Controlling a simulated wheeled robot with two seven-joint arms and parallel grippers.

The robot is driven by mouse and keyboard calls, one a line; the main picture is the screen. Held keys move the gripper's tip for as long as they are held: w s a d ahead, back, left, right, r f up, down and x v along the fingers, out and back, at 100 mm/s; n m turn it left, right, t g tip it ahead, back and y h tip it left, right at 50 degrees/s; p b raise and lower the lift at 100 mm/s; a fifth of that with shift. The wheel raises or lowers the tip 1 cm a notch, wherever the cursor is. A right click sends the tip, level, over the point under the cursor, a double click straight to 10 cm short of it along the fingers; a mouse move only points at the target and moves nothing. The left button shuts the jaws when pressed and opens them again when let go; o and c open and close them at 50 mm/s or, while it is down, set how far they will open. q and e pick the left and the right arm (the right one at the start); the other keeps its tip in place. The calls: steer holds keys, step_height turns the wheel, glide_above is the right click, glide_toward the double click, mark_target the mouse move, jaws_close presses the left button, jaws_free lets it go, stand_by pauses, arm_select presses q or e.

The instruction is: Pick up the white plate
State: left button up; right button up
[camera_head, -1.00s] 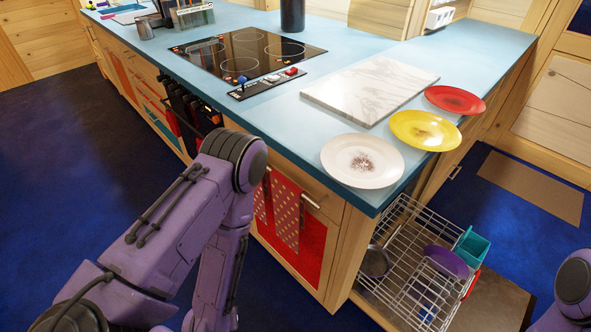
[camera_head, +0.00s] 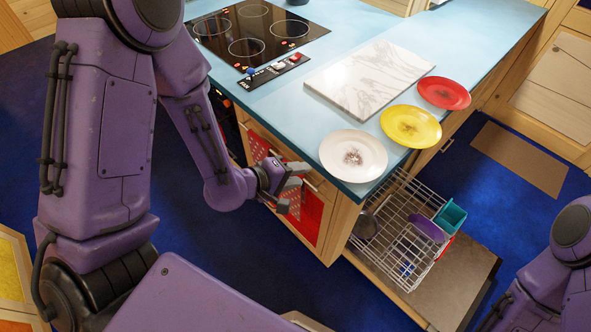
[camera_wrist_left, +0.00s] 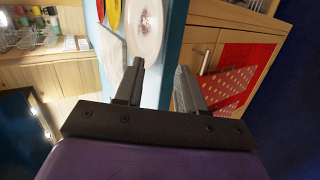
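The white plate (camera_head: 353,156), with a brown smudge in its middle, lies on the blue countertop (camera_head: 262,98) near the front corner. It also shows at the top of the left wrist view (camera_wrist_left: 146,32). My left gripper (camera_head: 291,190) is in front of the cabinet, below the counter edge and left of the plate, not touching it. Its two fingers stand apart with nothing between them in the left wrist view (camera_wrist_left: 160,88). My right arm (camera_head: 560,255) shows at the right edge, but its gripper is out of view.
A yellow plate (camera_head: 410,126) and a red plate (camera_head: 444,93) lie beyond the white one. A marble board (camera_head: 370,78) and a cooktop (camera_head: 255,30) are also on the counter. A pulled-out wire dish rack (camera_head: 400,235) is below the corner.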

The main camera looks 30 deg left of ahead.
mark_target(328, 170)
arm_select(q)
steer(key=shift+f, duration=0.1)
steer(key=b+x, duration=0.2)
steer(key=x, duration=0.8)
steer(key=shift+w+d, duration=0.1)
steer(key=shift+w, duration=0.1)
jaws_close()
